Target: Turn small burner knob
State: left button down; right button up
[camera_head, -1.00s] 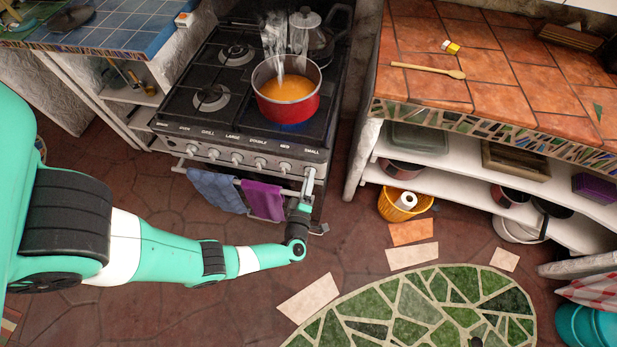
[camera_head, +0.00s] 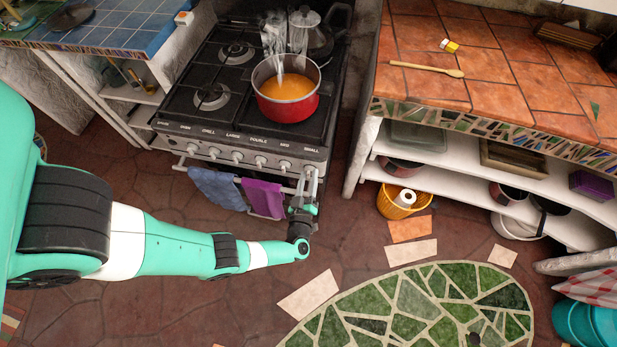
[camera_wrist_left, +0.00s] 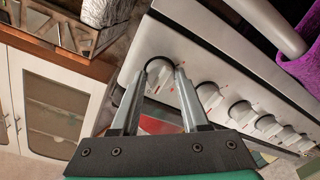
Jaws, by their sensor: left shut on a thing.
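The small burner knob is the rightmost knob on the front panel of the stove (camera_head: 205,148), under the "SMALL" label. It shows in the left wrist view as a pale round knob (camera_wrist_left: 160,74) with a dark rim. My left gripper (camera_head: 311,171) reaches up to it from below. In the left wrist view the two fingers of my left gripper (camera_wrist_left: 161,70) are on either side of the knob and shut on it. The fingers hide part of the knob, and its exact angle is hard to read. My right gripper is not in view.
Several other knobs (camera_wrist_left: 240,110) line the panel beside it. Blue (camera_head: 218,188) and purple (camera_head: 263,198) towels hang on the oven rail close by. A red pot (camera_head: 287,104) of orange liquid steams on the hob. The tiled floor in front is mostly clear.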

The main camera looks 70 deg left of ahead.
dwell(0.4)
pick_arm(q)
jog(key=shift+c, duration=2)
grip_release()
jog(key=shift+s+d, duration=0.15)
jog(key=shift+d, duration=0.2)
jog(key=p+v, duration=0.1)
jog(key=v, duration=0.9)
jog(key=shift+s+d, duration=0.3)
jog(key=shift+d, duration=0.05)
